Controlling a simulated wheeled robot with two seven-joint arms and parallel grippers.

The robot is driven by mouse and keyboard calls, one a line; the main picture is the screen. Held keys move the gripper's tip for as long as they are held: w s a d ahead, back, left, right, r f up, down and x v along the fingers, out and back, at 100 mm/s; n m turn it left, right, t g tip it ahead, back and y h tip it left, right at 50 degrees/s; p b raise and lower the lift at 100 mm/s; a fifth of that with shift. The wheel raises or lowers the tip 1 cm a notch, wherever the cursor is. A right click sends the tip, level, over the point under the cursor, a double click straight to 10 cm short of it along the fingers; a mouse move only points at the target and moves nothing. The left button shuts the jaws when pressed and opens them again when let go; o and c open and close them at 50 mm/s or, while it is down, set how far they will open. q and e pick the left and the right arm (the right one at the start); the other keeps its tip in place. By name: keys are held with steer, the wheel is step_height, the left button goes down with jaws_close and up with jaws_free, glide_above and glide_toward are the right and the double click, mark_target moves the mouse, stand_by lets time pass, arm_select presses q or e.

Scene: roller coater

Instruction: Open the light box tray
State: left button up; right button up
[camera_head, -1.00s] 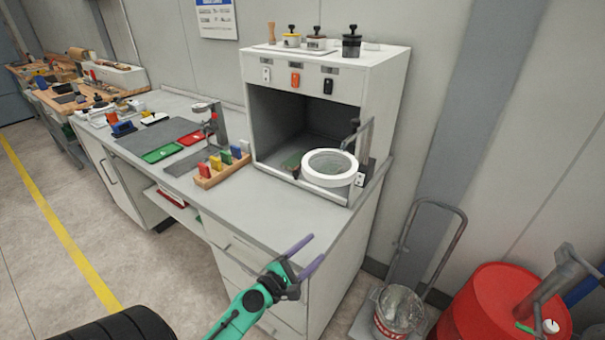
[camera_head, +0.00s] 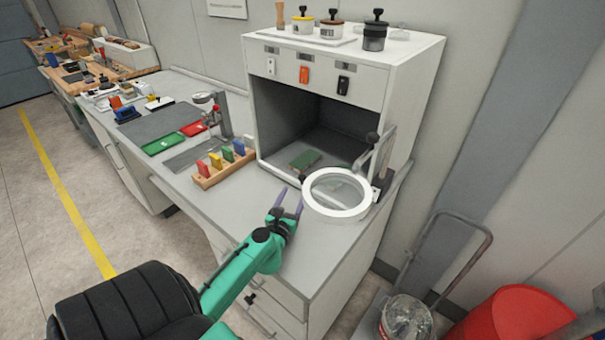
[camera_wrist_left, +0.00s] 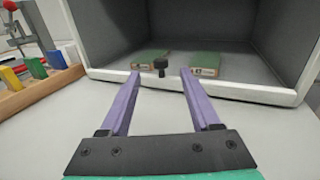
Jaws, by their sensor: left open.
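The light box (camera_head: 420,85) is a white cabinet on the counter with an open front and a dark inside. The light box tray (camera_wrist_left: 230,68) appears to be its grey floor, with a pale front lip and small green-topped blocks (camera_wrist_left: 204,72) on it. A dark knob (camera_wrist_left: 160,66) stands at the tray's front in the left wrist view. My left gripper (camera_head: 289,202) is open and empty, just in front of the box. In the left wrist view its purple fingers (camera_wrist_left: 160,76) point at the box, with the knob showing between their tips; I cannot tell the gap in depth. My right gripper is not in view.
A ring magnifier (camera_head: 337,195) on an arm stands close to the right of my left gripper. A wooden rack of coloured blocks (camera_head: 224,165) is to the left. Jars stand on the box. The counter front is clear.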

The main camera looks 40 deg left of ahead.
mark_target(301, 180)
arm_select(q)
steer(key=x, duration=0.5)
steer(key=shift+w+a+f, duration=0.2)
steer(key=shift+w+f, duration=0.1)
steer(key=shift+w, duration=0.05)
steer(key=x, duration=0.3)
steer(key=shift+w+f, duration=0.2)
steer(key=shift+w, duration=0.1)
steer(key=shift+w+a+r, duration=0.1)
steer(key=shift+w+a, duration=0.05)
steer(key=shift+w, duration=0.05)
steer(key=shift+s+r, duration=0.1)
jaws_close()
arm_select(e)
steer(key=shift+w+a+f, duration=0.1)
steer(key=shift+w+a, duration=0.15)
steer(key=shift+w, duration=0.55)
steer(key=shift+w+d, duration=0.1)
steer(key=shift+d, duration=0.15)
